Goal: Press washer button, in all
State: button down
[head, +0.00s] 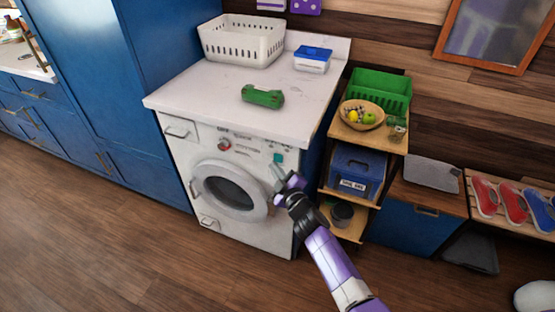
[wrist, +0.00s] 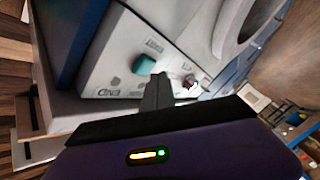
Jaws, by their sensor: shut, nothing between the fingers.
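The white washer (head: 178,150) stands under a pale countertop, with a round door at its front. Its teal button (head: 278,158) sits at the upper right of the front panel. The teal button also shows in the wrist view (wrist: 144,65), just beyond and left of my fingertips. My gripper (head: 277,171) is shut and empty, close in front of the panel and just below the button in the head view. Its dark fingers also show in the wrist view (wrist: 158,82). I cannot tell whether they touch the panel.
On the countertop are a white basket (head: 242,42), a blue-lidded box (head: 312,60) and a green object (head: 262,96). A wooden shelf unit (head: 375,139) with bins stands right of the washer. A tall blue cabinet (head: 150,60) stands left. The floor in front is clear.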

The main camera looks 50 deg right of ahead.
jog(key=shift+d+r, duration=0.1)
dwell(0.7)
jog(key=shift+w+d+p, duration=0.15)
jog(key=shift+d+p, duration=0.15)
jog(key=shift+w+d, duration=0.15)
jog(key=shift+d, duration=0.3)
dwell(0.8)
jog(key=shift+a, duration=0.1)
dwell(0.3)
jog(key=shift+s+a, duration=0.35)
jog(key=shift+a, duration=0.4)
jog(key=shift+s+a+b, duration=0.25)
jog(key=shift+a+b, duration=0.4)
jog(key=shift+a, duration=0.15)
jog(key=shift+s+a+b, duration=0.3)
jog(key=shift+a+b, duration=0.4)
jog(key=shift+a, duration=0.1)
jog(key=shift+s+a+b, duration=0.25)
jog(key=shift+a+b, duration=0.4)
jog(key=shift+a, duration=0.15)
